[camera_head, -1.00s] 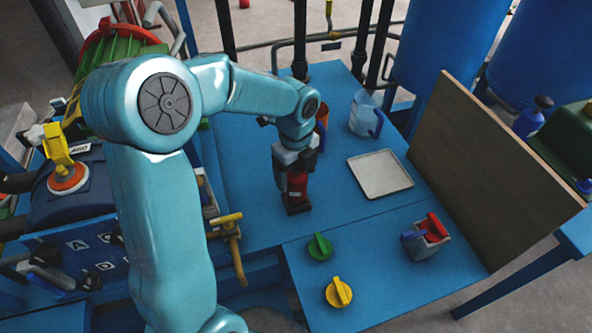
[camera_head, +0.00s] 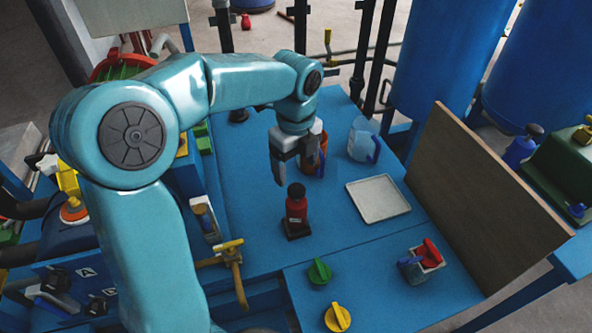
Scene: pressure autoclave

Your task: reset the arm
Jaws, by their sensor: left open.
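My left arm comes in from the left. Its gripper (camera_head: 294,178) is open and empty, pointing down above the blue table (camera_head: 250,235). A red bottle (camera_head: 296,204) with a dark cap stands upright on a small dark base (camera_head: 298,231), just below and apart from the fingertips. My right gripper is not in view.
Behind the gripper stand an orange cup (camera_head: 317,160) and a clear jug (camera_head: 358,140) with a blue handle. A pale tray (camera_head: 378,199) lies to the right, before an upright board (camera_head: 480,200). Green (camera_head: 320,271) and yellow (camera_head: 337,317) knobs and a small container (camera_head: 413,270) are in front.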

